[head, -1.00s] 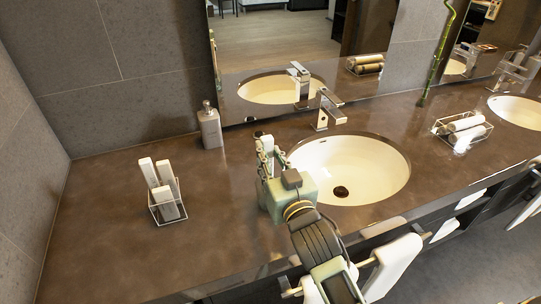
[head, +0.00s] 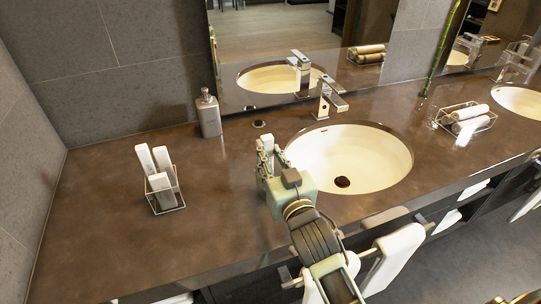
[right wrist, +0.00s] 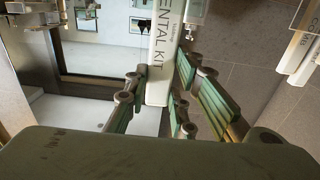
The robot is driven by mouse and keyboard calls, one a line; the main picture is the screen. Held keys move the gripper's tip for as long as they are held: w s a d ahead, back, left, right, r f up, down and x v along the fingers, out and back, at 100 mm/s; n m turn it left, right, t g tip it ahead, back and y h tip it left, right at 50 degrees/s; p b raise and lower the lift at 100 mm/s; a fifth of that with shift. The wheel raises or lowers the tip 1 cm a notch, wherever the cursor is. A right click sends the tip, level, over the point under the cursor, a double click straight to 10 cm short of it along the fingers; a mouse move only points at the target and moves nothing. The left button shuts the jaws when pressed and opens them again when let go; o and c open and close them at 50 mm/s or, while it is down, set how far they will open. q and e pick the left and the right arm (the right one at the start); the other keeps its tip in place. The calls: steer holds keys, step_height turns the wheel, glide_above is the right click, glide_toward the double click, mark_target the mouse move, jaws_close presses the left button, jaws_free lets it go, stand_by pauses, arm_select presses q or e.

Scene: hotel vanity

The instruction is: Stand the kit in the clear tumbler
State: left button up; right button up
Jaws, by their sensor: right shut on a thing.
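The kit (right wrist: 164,50) is a slim white box with "DENTAL KIT" lettering, seen in the right wrist view between the fingers of my right gripper (right wrist: 150,98). In the head view this gripper (head: 267,155) is over the counter at the left edge of the near basin, shut on the kit, which is mostly hidden by the fingers there. The clear tumbler (head: 181,199) is a square, see-through holder on the counter, to the left of and apart from my gripper. Several white slim boxes (head: 146,160) stand in it, leaning a little. My left gripper is out of view.
A grey soap bottle (head: 209,117) stands by the mirror, behind the gap between tumbler and gripper. A faucet (head: 328,98) and basin (head: 362,160) are at the right. A wire basket of rolled towels (head: 466,116) lies farther right. The brown counter (head: 100,225) around the tumbler is clear.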

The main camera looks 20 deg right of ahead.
steer(key=o, duration=1)
steer(key=shift+c, duration=0.2)
steer(key=s, duration=1.2)
steer(key=shift+d, duration=0.1)
